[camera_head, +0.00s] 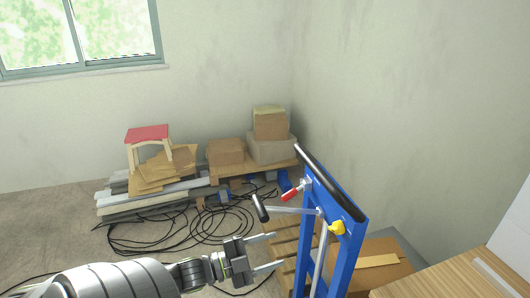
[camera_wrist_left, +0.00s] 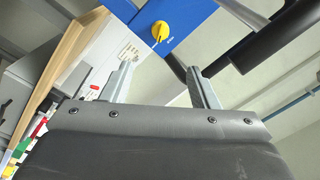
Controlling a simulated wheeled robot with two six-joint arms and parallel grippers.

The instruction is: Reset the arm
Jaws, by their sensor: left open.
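My left gripper (camera_head: 278,251) is open and empty in the head view, its fingers pointing right toward the blue frame (camera_head: 350,250). In the left wrist view its two fingers (camera_wrist_left: 158,66) stand apart with nothing between them. An arm (camera_head: 292,210) with a black grip (camera_head: 260,208) sticks out to the left from the frame, above and apart from my gripper. A yellow knob (camera_head: 337,227) sits on the frame; it also shows in the left wrist view (camera_wrist_left: 160,31). A red-handled lever (camera_head: 292,193) is higher up, below a black bar (camera_head: 328,180). My right gripper is not seen.
A wooden tabletop (camera_head: 450,275) is at the lower right. A wooden pallet (camera_head: 285,245) and cardboard (camera_head: 385,262) are around the frame. Black cables (camera_head: 190,235) lie on the floor at left. Boxes (camera_head: 270,148) and a red-topped stool (camera_head: 148,133) stand by the wall.

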